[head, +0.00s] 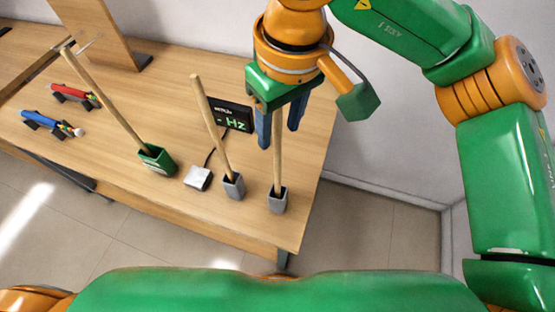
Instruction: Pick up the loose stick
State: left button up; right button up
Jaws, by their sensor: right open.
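Three light wooden sticks stand in holders on the table. The left stick (108,98) leans far to the left out of a green holder (158,160). The middle stick (209,118) leans left out of a grey holder (234,187). The right stick (277,160) stands nearly upright in another grey holder (278,202). I cannot tell which one is the loose stick. My right gripper (278,138) is open, its blue fingers pointing down on either side of the right stick's upper part in the picture. Whether they touch it is unclear. The stick's top end is hidden by the gripper. My left gripper is out of view.
A black display reading "Hz" (229,114) stands behind the middle stick, cabled to a small white box (198,178). A wooden panel (98,32) stands at the back. The wooden table (120,200) ends just right of the right holder.

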jog(key=shift+w+a+f, duration=0.1)
jog(key=shift+w+f, duration=0.15)
jog(key=shift+f, duration=0.35)
jog(key=shift+w+a+f, duration=0.1)
jog(key=shift+w+f, duration=0.15)
jog(key=shift+f, duration=0.35)
jog(key=shift+w+a+f, duration=0.15)
jog(key=shift+w+f, duration=0.05)
jog(key=shift+w, duration=0.05)
jog(key=shift+s+r, duration=0.1)
jog(key=shift+s, duration=0.2)
grip_shut()
jog(key=shift+w, duration=0.1)
